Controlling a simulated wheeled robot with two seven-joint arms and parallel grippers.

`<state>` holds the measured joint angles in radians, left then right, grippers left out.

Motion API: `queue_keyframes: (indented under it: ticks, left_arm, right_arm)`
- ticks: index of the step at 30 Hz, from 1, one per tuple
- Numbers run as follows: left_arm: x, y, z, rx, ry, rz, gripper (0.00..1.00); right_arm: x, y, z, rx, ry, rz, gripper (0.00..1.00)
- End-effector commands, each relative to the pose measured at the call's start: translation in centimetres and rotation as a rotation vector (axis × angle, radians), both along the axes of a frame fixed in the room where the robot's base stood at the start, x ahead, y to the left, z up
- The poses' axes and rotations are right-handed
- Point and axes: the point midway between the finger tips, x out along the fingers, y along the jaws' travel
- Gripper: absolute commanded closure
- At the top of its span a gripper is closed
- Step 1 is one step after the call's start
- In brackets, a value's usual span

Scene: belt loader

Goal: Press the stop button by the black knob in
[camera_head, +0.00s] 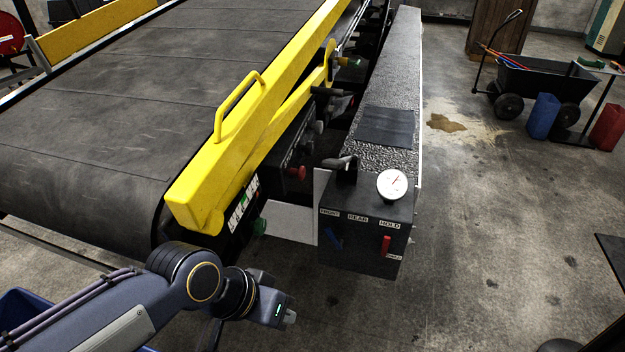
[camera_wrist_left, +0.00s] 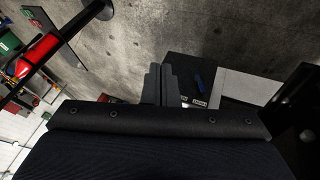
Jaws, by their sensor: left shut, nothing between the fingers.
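A red button (camera_head: 297,172) sticks out from the dark side panel of the belt loader, below the yellow rail. A dark grey knob (camera_head: 318,127) sits above and to the right of it on the same side. My left gripper (camera_head: 288,318) is shut and empty, low in front of the loader, apart from the panel and buttons. Its closed fingers (camera_wrist_left: 160,85) show in the left wrist view, where no red button can be made out. My right gripper is not in view.
A black control box (camera_head: 360,238) with a blue lever, red lever and white gauge (camera_head: 392,184) stands right of the panel. The yellow rail (camera_head: 250,120) overhangs the panel. A black cart (camera_head: 540,82) and canisters are far right. Floor between is clear.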

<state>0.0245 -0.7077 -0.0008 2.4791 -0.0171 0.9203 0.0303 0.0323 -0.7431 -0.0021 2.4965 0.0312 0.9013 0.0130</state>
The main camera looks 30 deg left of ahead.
Motion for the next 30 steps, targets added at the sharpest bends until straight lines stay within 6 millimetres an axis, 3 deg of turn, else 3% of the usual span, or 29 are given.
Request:
queue_keyframes:
  ticks: [5, 8, 12, 14, 17, 21, 25, 30]
  left_arm:
    - [1.5, 3.7, -3.1, 0.258, 0.206, -0.092, 1.00]
    - [3.9, 7.3, -4.5, 0.513, 0.336, -0.145, 1.00]
    - [10.0, 11.4, -4.9, 0.920, 0.429, -0.187, 1.00]
    - [13.5, 12.2, -4.7, 1.099, 0.425, -0.193, 1.00]
    - [19.5, 11.9, -4.3, 1.379, 0.359, -0.188, 1.00]
    - [26.6, 8.7, -3.9, 1.677, 0.187, -0.164, 1.00]
    - [30.5, 5.4, -3.9, 1.835, 0.030, -0.138, 1.00]
    - [32.3, 3.2, -3.8, 1.907, -0.074, -0.119, 1.00]
  right_arm:
    - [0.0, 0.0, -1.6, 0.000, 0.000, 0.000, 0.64]
    - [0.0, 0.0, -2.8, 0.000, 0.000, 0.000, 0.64]
    - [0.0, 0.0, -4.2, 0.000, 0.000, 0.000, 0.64]
    - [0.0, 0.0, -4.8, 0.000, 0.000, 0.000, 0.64]
    - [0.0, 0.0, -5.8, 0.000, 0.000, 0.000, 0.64]
    - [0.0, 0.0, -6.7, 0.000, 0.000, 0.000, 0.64]
    - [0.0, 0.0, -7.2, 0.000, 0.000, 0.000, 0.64]
    - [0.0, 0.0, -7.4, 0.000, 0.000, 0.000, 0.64]
